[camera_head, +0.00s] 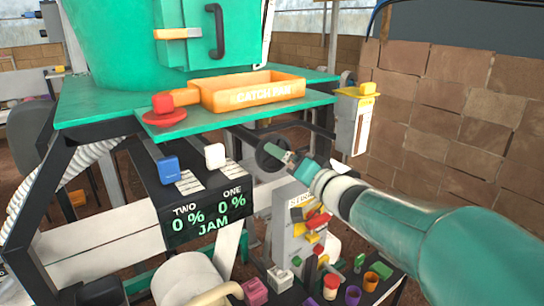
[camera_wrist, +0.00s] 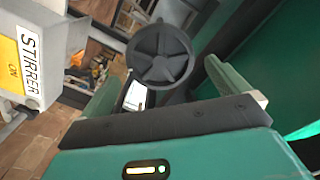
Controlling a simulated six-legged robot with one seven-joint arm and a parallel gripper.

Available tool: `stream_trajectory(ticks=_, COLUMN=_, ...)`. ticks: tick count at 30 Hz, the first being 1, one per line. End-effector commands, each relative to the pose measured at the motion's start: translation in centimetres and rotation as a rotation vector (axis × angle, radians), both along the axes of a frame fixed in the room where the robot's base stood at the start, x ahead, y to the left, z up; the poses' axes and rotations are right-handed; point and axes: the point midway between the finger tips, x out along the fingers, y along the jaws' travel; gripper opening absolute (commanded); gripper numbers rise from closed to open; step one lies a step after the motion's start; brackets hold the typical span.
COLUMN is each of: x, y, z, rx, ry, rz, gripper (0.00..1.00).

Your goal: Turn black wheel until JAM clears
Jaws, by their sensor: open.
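The black wheel (camera_head: 271,154) sits under the green shelf, partly behind my gripper in the head view. In the wrist view the black wheel (camera_wrist: 160,54) faces me, a spoked disc with a hub, just beyond the fingertips. My gripper (camera_head: 290,160) is at the wheel's right side in the head view. In the wrist view my gripper (camera_wrist: 160,82) is open, one finger on each side and nothing held between them. I cannot tell whether a finger touches the rim. The black display (camera_head: 208,217) reads TWO 0 %, ONE 0 % and JAM in green.
An orange catch pan (camera_head: 254,92) and a red knob (camera_head: 163,105) are on the green shelf above. Blue (camera_head: 168,170) and white (camera_head: 215,156) switches stand left of the wheel. A STIRRER box (camera_wrist: 30,62) is left in the wrist view. Several coloured pieces lie below.

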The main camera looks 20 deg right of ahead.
Motion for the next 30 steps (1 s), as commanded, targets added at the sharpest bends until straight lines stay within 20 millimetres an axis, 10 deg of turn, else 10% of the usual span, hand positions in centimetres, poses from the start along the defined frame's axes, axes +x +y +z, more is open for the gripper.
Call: stream_trajectory(ticks=30, x=3.7, y=1.2, z=0.0, rx=-0.003, ry=0.000, rz=0.000, gripper=1.00)
